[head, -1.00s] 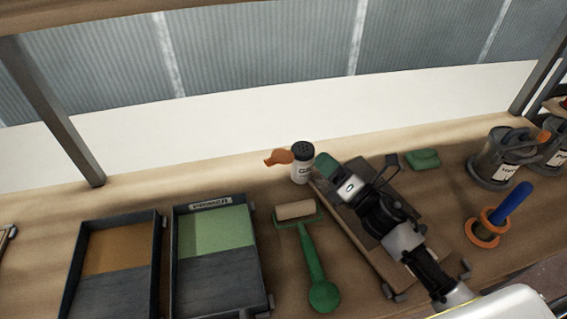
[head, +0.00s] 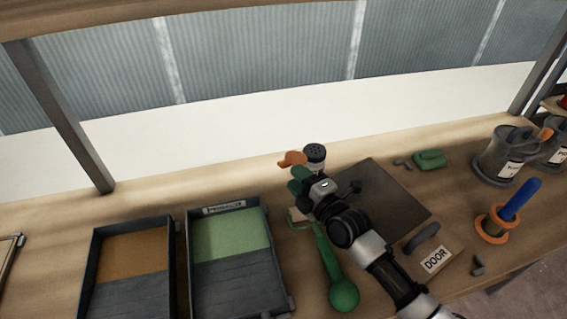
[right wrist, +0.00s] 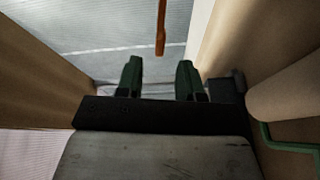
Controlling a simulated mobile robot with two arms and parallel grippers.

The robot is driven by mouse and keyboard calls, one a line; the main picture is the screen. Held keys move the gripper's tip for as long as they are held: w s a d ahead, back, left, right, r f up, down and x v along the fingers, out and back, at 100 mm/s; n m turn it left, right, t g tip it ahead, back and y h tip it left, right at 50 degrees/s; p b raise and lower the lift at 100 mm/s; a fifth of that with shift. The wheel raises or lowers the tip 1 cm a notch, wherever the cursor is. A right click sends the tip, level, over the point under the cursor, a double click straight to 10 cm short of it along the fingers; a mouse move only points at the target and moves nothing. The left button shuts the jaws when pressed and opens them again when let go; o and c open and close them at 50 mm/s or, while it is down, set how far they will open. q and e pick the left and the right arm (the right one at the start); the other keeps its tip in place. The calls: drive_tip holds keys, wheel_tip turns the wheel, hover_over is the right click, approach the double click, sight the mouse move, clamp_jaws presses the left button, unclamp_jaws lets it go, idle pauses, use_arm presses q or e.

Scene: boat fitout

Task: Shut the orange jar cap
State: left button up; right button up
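The jar (head: 314,153) stands upright at the back of the bench, with a dark top dotted with holes. Its orange cap (head: 292,159) is open and sticks out to the left of the top. My right gripper (head: 300,181) is just in front of the jar, below the cap in the picture, and hides much of the jar's body. In the right wrist view its green fingertips (right wrist: 159,78) are apart with nothing between them. The orange cap (right wrist: 161,30) shows there edge-on, beyond the fingertips and roughly centred. My left gripper is not in view.
A green-handled roller (head: 343,292) lies beside my right arm, partly hidden. Two trays (head: 181,262) (head: 92,265) sit to the left.

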sight(282, 163)
drive_tip(key=x, duration=0.6)
drive_tip(key=shift+w+a, duration=0.1)
drive_tip(key=shift+c, duration=0.3)
clamp_jaws()
